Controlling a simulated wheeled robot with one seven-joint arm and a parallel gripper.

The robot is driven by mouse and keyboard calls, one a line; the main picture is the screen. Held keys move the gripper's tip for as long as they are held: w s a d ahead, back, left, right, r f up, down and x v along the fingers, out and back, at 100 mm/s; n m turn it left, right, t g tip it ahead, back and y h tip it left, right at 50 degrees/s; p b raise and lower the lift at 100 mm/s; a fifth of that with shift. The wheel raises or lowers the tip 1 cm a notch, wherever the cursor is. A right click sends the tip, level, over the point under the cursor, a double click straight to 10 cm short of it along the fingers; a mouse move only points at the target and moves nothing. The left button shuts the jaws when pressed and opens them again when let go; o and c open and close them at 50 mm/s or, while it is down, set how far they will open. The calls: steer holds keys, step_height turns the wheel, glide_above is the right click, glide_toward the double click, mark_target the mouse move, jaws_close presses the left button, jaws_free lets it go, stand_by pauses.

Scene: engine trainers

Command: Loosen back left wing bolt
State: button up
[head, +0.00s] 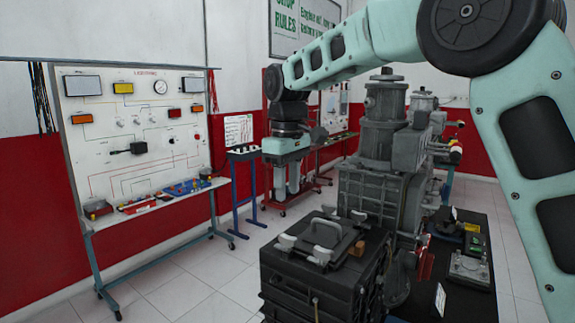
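A dark box (330,285) stands at the lower middle, with a lid (345,241) held by light grey wing bolts at its corners. The back left wing bolt (330,211) is at the lid's far edge. The back right wing bolt (359,215) is to its right. Two more wing bolts, one at the near left (286,242) and one at the near right (320,256), sit along the lid's near side. My gripper (287,194) points down, above and left of the back left wing bolt in the picture, apart from it. Its fingers are spread with nothing seen between them.
A large grey engine (375,185) stands right behind the box, close to the bolts. A dark bench (470,295) with small parts is at the right. A wiring panel (135,130) on a wheeled stand is at the left. The tiled floor (190,280) between is clear.

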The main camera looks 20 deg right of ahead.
step_height(320, 180, up, 6)
steer(key=shift+f, duration=0.1)
stand_by(0.5)
